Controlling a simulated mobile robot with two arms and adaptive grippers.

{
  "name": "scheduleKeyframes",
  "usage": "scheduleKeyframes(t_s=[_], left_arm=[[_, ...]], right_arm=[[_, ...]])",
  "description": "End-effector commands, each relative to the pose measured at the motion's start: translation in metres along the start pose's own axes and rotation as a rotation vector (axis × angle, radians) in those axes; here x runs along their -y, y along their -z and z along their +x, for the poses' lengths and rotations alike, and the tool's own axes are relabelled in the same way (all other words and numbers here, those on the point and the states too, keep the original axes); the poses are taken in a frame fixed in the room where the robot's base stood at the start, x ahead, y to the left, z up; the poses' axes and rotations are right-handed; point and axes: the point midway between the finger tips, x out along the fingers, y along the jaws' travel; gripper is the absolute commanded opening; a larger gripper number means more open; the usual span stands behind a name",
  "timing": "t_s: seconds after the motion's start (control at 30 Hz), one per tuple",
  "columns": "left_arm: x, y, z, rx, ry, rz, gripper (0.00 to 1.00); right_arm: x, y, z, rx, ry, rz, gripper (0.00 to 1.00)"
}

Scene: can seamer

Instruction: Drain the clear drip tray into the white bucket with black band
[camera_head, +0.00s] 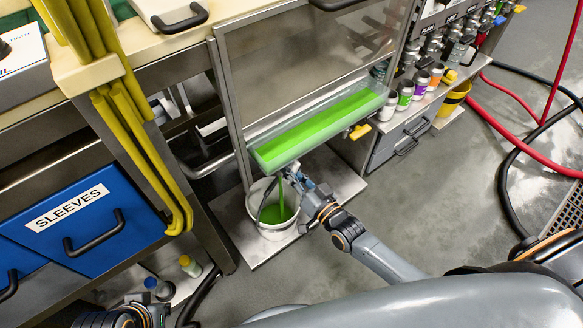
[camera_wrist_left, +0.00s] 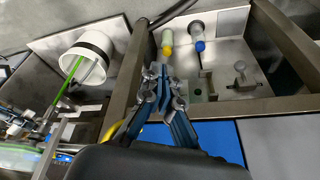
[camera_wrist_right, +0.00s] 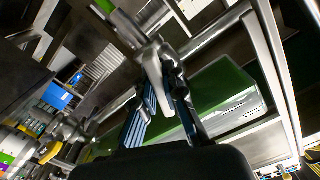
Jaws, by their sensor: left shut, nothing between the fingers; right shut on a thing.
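The clear drip tray (camera_head: 340,115) holds bright green liquid below the machine's clear panel. Its underside also shows in the right wrist view (camera_wrist_right: 228,100). The white bucket (camera_head: 253,208) stands on the low shelf under the tray's near left end, with green liquid inside. Its black band (camera_wrist_left: 97,48) shows in the left wrist view. A green stream (camera_wrist_left: 70,80) runs down into the bucket. My right gripper (camera_head: 300,184) is shut on a grey drain valve lever (camera_wrist_right: 183,112) below the tray. My left gripper (camera_wrist_left: 163,78) is shut and empty, low at the left, away from the bucket.
A table leg (camera_head: 215,235) stands between my left gripper and the bucket. Two small capped bottles (camera_head: 190,265) stand at lower left. A blue SLEEVES drawer (camera_head: 85,220) is at left. Several cans (camera_head: 405,92) line the right shelf. Hoses lie on the floor at right.

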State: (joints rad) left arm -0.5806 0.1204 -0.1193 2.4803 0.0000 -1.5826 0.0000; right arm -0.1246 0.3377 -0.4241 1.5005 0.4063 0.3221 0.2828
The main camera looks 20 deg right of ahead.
Motion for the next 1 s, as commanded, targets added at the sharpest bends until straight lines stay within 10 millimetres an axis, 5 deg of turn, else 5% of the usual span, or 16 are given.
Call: scheduleKeyframes(t_s=[0.13, 0.5, 1.0], left_arm=[[0.0, 0.004, -0.01, -0.001, 0.0, 0.0, 0.0], [-0.002, 0.002, 0.038, 0.022, -0.005, 0.003, 0.0], [-0.003, -0.001, 0.053, 0.027, -0.006, 0.004, 0.0]], right_arm=[[0.0, 0.003, 0.0, 0.0, -0.002, -0.123, 0.0], [-0.001, 0.001, 0.0, 0.0, -0.001, -0.356, 0.0], [-0.001, 0.0, 0.0, 0.0, -0.001, -0.436, 0.0]])
